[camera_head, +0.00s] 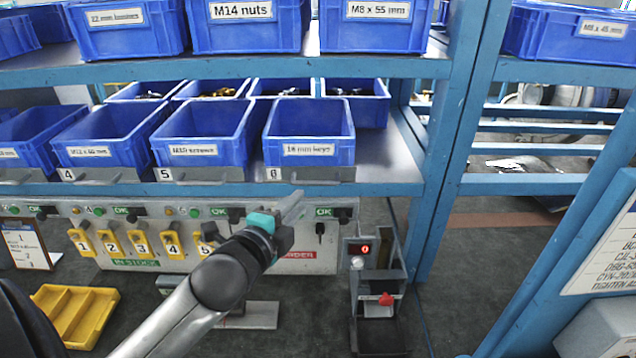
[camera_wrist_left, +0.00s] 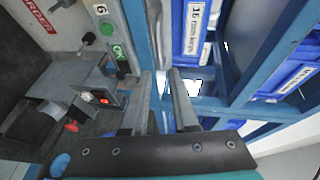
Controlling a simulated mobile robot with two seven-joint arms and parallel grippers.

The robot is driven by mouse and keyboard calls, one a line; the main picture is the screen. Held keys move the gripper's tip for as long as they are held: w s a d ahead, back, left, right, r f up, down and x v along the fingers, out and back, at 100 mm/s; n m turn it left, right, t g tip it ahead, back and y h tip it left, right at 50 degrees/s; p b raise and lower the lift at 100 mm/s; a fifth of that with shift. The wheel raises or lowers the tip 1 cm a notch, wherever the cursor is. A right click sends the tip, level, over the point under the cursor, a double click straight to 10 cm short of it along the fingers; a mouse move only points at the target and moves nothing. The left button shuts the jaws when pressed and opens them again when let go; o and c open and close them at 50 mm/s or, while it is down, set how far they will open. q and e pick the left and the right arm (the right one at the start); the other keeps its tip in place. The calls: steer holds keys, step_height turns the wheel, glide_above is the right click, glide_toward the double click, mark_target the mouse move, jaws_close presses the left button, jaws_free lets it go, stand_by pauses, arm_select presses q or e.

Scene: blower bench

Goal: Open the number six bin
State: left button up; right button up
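The number six bin (camera_head: 308,155) is a blue open-topped bin at the right end of the middle shelf. A 6 tag (camera_head: 274,174) sits on the grey strip (camera_head: 320,174) below it. In the left wrist view the bin's label (camera_wrist_left: 193,30) shows sideways and seems to read "16 mm keys". My left gripper (camera_head: 295,205) is below and in front of this bin, apart from it. In the left wrist view its two fingers (camera_wrist_left: 160,78) stand apart with nothing held between them. My right gripper is not in view.
Similar blue bins stand left of it, with tags 4 and 5 below. More bins (camera_head: 366,20) fill the shelf above. A blue post (camera_head: 445,140) stands to the right. Below the shelf is a panel (camera_head: 160,220) with yellow numbered tags. A yellow tray (camera_head: 75,315) lies lower left.

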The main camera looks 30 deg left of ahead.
mark_target(317, 185)
arm_select(q)
steer(key=x, duration=1.1)
steer(key=shift+d, duration=0.1)
steer(key=shift+c, duration=0.4)
jaws_close()
steer(key=shift+f, duration=0.1)
stand_by(0.7)
